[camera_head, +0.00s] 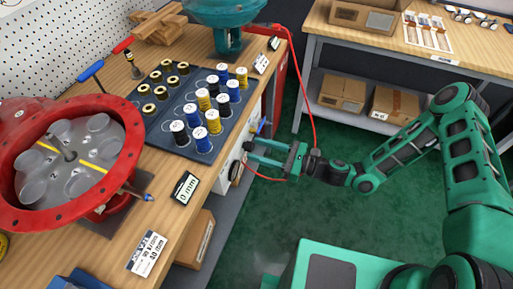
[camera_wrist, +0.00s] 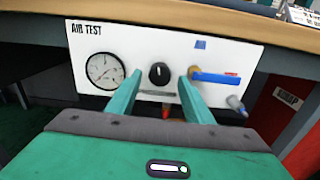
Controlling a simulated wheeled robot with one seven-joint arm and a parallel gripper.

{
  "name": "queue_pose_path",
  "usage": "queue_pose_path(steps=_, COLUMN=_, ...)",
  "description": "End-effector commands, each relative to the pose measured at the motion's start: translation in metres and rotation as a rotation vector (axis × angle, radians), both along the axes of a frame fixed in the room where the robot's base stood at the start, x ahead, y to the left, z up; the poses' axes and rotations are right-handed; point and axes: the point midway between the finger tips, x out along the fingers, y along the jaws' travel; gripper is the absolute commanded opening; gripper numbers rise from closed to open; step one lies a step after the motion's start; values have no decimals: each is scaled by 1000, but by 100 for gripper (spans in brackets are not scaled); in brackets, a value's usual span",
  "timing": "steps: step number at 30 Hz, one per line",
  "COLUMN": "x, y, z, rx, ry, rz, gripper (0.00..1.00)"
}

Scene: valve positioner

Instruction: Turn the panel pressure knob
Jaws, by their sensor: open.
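A black round knob (camera_wrist: 159,74) with a white pointer mark sits on the white air test panel (camera_wrist: 216,56), seen in the wrist view. The pointer mark stands about upright. My gripper (camera_wrist: 160,84) is open, with one green finger on each side of the knob in the picture. I cannot tell whether the fingertips reach the knob. In the head view my gripper (camera_head: 247,152) is at the bench's front edge, facing the panel (camera_head: 232,170), which is mostly hidden by the bench edge and the fingers. The knob is not visible there.
A dial gauge (camera_wrist: 105,71) is left of the knob, and a blue-handled valve (camera_wrist: 215,77) is close on the right. The bench edge (camera_wrist: 200,14) overhangs the panel. A red hose (camera_head: 309,90) hangs near my wrist. Spools (camera_head: 203,139) and a red flanged housing (camera_head: 22,146) stand on the bench.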

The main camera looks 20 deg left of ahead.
Motion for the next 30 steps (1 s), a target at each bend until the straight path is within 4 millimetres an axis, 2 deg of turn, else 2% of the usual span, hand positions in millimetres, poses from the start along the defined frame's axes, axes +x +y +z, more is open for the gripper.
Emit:
queue_pose_path(steps=6, x=2, y=19, z=0, rx=0, ry=-1, rz=1, gripper=47)
queue_pose_path(steps=16, x=2, y=22, z=0, rx=0, ry=0, rz=0, gripper=47)
queue_pose_path(steps=17, x=2, y=22, z=0, rx=0, ry=0, rz=0, gripper=42)
queue_pose_path(steps=21, x=2, y=22, z=0, rx=0, ry=0, rz=0, gripper=8)
queue_pose_path(steps=22, x=2, y=22, z=0, rx=0, ry=0, rz=0, gripper=5)
queue_pose_path(steps=24, x=3, y=16, z=0, rx=-1, ry=0, rz=-3, gripper=6)
queue_pose_path(steps=30, x=3, y=21, z=0, rx=-2, ry=-17, rz=-2, gripper=6)
